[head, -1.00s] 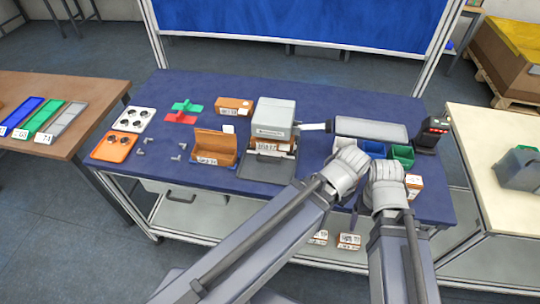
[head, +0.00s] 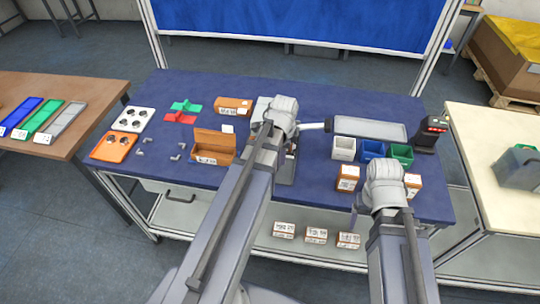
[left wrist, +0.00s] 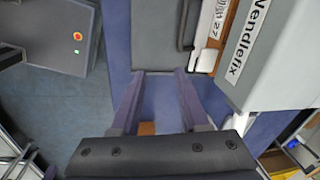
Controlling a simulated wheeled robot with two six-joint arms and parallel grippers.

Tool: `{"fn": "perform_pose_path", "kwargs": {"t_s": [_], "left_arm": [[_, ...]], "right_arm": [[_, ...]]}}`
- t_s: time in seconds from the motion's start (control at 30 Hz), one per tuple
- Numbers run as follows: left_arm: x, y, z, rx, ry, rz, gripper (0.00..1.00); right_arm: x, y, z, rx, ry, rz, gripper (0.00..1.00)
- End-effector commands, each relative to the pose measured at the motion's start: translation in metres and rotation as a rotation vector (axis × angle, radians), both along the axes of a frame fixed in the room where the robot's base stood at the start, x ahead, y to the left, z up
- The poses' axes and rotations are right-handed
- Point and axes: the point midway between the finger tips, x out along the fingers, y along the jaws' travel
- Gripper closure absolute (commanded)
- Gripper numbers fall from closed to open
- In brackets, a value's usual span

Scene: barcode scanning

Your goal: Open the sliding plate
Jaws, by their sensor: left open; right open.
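The grey machine marked "Vendlefix" (left wrist: 285,55) fills the right of the left wrist view. Beside it is a flat dark grey plate (left wrist: 160,40) with a dark handle (left wrist: 187,25) along its right edge. My left gripper (left wrist: 162,74) is open and empty, its two fingertips close to the plate's near edge; I cannot tell if they touch it. In the head view my left arm hides most of the machine and plate. My right gripper (head: 362,206) is open over the front right of the table, its fingers mostly hidden by its own wrist.
An open orange box (head: 213,147) stands left of the machine. White (head: 344,148), blue (head: 372,149) and green (head: 401,153) bins stand to the right, with a small orange box (head: 347,177) in front. A scanner (head: 432,133) is at the far right.

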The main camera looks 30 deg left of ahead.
Motion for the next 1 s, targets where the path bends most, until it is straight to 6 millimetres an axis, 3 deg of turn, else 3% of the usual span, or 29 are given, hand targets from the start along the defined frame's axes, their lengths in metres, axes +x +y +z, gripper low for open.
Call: {"fn": "perform_pose_path", "kwargs": {"t_s": [0.03,0.1,0.27,0.67,1.0], "left_arm": [[0.006,0.018,0.001,0.007,-0.009,-0.037,0.55],[0.010,0.035,0.001,0.018,-0.019,-0.093,0.55],[0.013,0.055,0.002,0.034,-0.031,-0.163,0.55],[0.015,0.057,-0.008,0.037,-0.032,-0.175,0.55],[0.021,0.059,-0.047,0.037,-0.032,-0.175,0.55]], "right_arm": [[0.000,0.000,0.000,0.000,0.000,0.000,0.20],[0.000,0.000,0.000,0.000,0.000,0.000,0.20],[0.000,0.000,0.001,0.000,0.000,0.000,0.20],[0.000,0.000,-0.010,0.000,0.000,0.000,0.20],[0.000,0.000,-0.048,0.000,0.000,-0.001,0.20]]}}
